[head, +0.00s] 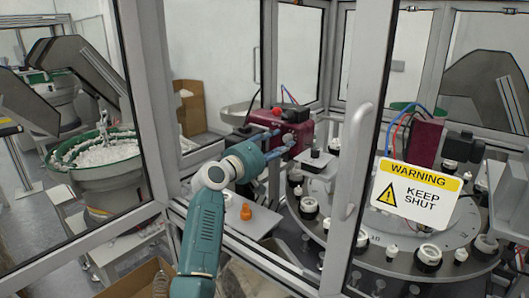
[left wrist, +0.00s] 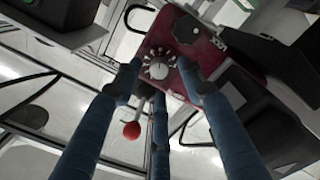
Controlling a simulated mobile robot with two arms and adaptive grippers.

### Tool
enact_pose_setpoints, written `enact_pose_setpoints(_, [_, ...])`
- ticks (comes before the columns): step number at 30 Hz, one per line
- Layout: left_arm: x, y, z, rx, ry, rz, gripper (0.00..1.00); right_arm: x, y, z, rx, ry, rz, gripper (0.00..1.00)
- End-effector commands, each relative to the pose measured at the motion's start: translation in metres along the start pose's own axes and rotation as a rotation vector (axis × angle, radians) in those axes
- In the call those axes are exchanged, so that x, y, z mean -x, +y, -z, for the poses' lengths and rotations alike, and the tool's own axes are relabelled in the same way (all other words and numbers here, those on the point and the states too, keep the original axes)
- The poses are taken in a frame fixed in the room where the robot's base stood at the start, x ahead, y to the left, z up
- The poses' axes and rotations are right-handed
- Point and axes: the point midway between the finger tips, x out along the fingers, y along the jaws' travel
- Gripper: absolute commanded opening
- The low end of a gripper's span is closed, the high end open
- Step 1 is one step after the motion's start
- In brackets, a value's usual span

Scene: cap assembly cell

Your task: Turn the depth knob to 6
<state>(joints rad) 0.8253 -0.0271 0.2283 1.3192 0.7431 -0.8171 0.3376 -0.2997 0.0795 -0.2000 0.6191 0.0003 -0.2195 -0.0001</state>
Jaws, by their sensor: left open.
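The dark red unit (head: 300,126) stands inside the cell at the back, beside the rotary table. In the left wrist view its face (left wrist: 228,58) carries a pale round knob with marks around it (left wrist: 158,66), which I take for the depth knob. The number it points to is too small to read. My left gripper (head: 281,141) is open and reaches in to the unit's front. In the left wrist view its blue fingers (left wrist: 158,78) lie on both sides of the knob and below it; I cannot tell whether they touch it. My right gripper is not in view.
A rotary table (head: 345,228) with several black-and-white stations lies to the right. A glass door with a warning sign (head: 417,193) stands in front of it. An orange part (head: 246,212) sits on a plate below my arm. A red ball (left wrist: 132,130) shows below the knob.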

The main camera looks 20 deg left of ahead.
Motion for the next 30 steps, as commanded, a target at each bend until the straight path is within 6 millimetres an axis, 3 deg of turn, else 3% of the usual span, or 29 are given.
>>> enact_pose_setpoints(6, [0.048,-0.002,0.000,-0.003,0.002,0.002,0.40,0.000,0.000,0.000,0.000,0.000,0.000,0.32])
enact_pose_setpoints(13, [0.084,-0.002,0.000,-0.002,0.001,0.002,0.40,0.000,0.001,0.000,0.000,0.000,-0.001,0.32])
enact_pose_setpoints(18, [0.094,-0.001,-0.001,0.001,-0.002,0.002,0.40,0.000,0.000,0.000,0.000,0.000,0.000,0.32])
enact_pose_setpoints(30, [0.094,-0.001,0.000,0.001,-0.001,0.001,0.40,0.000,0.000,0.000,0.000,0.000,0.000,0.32])
